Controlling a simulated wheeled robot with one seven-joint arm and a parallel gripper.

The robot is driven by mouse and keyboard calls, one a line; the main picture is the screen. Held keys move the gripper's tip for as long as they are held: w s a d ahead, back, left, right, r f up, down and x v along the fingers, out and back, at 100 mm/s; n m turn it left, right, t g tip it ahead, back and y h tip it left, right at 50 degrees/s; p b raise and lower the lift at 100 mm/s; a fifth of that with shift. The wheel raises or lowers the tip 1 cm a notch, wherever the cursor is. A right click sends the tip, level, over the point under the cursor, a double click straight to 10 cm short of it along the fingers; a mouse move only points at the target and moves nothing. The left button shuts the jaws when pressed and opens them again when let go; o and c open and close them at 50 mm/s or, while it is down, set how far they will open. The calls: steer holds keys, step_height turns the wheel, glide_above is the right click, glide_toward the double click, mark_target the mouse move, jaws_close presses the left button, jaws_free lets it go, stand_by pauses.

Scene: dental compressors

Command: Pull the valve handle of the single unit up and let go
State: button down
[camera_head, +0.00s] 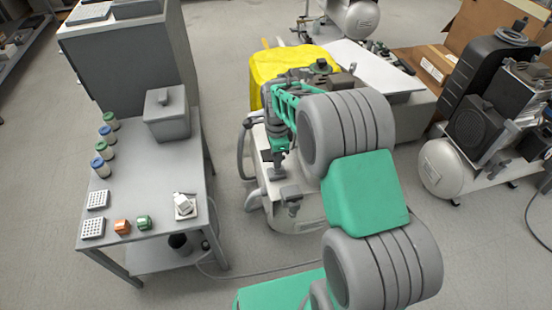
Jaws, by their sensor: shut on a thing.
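The single unit (312,216) is the compressor with a pale tank in the middle of the head view, partly hidden behind my grey and green arm. My gripper (277,158) points down over the left front of this unit. It is shut on a small dark part there, which looks like the valve handle (276,171). The fingers hide most of the handle, so I cannot tell its exact height. Dark grey fittings (290,197) stick out just below and to the right of the gripper.
A grey table (150,205) at left holds a grey box (167,114), several jars and small blocks. A yellow cover (283,63) lies behind the unit. Another compressor (449,167) stands at right near cardboard boxes (428,62). A hose runs across the floor below.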

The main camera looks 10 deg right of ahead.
steer(key=shift+r, duration=0.1)
stand_by(0.7)
steer(key=shift+r+p, duration=0.9)
steer(key=shift+p, duration=0.35)
steer(key=shift+f, duration=0.15)
steer(key=c, duration=1.8)
jaws_free()
steer(key=o, duration=0.3)
steer(key=shift+o, duration=0.2)
step_height(320, 180, up, 8)
steer(key=shift+f+p, duration=0.1)
steer(key=shift+p, duration=0.95)
